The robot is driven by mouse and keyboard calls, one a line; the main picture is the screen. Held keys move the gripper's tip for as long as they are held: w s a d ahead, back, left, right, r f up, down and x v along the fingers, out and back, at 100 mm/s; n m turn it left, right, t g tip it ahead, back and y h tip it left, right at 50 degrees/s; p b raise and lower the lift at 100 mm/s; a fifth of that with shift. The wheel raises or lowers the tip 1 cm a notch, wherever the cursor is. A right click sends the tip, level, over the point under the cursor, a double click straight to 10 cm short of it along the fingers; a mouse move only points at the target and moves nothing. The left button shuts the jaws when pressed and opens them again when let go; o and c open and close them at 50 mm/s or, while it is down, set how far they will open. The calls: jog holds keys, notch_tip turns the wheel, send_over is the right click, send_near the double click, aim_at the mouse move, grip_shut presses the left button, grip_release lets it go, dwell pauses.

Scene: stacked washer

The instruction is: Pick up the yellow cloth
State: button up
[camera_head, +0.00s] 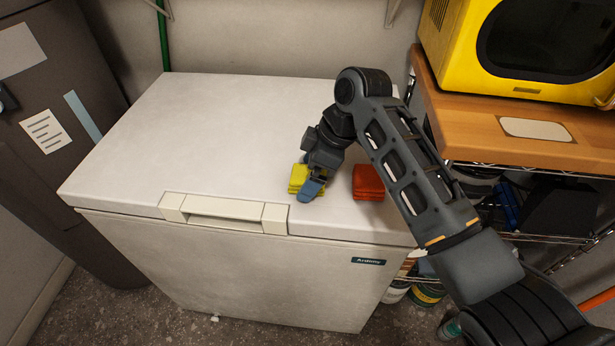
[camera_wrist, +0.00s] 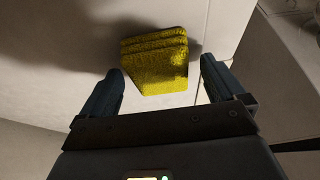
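The yellow cloth (camera_head: 296,178) is a small folded stack on the white lid of the chest freezer (camera_head: 230,115), near its front edge. My gripper (camera_head: 312,186) is at the cloth, pointing down, and hides part of it in the head view. In the wrist view the yellow cloth (camera_wrist: 156,62) lies ahead of and partly between the two blue fingers of my gripper (camera_wrist: 162,85). The fingers are spread apart, with a gap on each side of the cloth. I see no contact between fingers and cloth.
A folded orange-red cloth (camera_head: 368,182) lies on the lid just right of my gripper. A wooden shelf (camera_head: 500,135) with a yellow microwave (camera_head: 520,50) stands at the right. A dark grey cabinet (camera_head: 50,100) stands at the left. The left half of the lid is clear.

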aim_at(301, 173)
jog(key=c, duration=1.1)
jog(key=shift+o, duration=0.2)
jog(key=shift+r, duration=0.1)
jog(key=shift+r, duration=0.55)
notch_tip(301, 173, up, 3)
jog(key=shift+f+b, duration=0.2)
jog(key=shift+b, duration=0.25)
jog(key=s+d+r, duration=0.3)
jog(key=d+r, duration=0.4)
jog(key=d, duration=0.4)
jog(key=shift+s, duration=0.25)
jog(key=shift+d, duration=0.1)
